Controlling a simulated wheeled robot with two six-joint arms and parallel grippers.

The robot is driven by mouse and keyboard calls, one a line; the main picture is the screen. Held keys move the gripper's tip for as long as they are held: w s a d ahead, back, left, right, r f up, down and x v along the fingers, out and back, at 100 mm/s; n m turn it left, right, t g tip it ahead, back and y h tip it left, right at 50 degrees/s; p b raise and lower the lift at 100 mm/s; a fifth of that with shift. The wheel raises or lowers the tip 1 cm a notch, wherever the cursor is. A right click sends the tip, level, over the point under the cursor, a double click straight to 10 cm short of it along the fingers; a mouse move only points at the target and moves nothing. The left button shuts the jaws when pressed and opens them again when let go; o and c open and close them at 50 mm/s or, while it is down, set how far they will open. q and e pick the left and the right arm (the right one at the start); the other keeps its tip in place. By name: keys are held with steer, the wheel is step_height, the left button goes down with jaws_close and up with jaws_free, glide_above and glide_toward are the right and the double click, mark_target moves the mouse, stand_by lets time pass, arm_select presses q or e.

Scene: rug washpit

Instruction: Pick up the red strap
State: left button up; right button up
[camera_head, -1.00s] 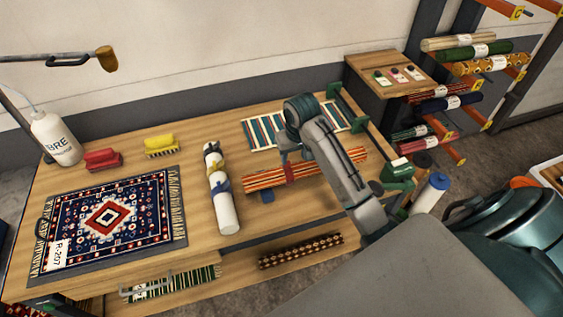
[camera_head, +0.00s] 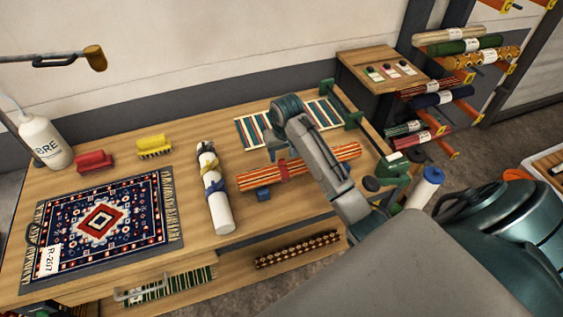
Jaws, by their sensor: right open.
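The red strap (camera_head: 283,169) sits around the middle of an orange striped rolled rug (camera_head: 325,158) on the wooden table. My right gripper (camera_head: 277,153) is open just behind and above the roll, close to the strap; its fingers are small and partly hidden by the wrist. The strap is not between the fingers as far as I can see. My left gripper is not in view.
A small blue item (camera_head: 263,193) lies in front. A patterned rug (camera_head: 143,209) covers the table's left. A striped flat rug (camera_head: 250,133) lies behind my arm.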

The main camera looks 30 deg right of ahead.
mark_target(282, 167)
steer(key=shift+w+f, duration=0.2)
steer(key=shift+f, duration=1.15)
jaws_close()
steer(key=shift+r, duration=0.1)
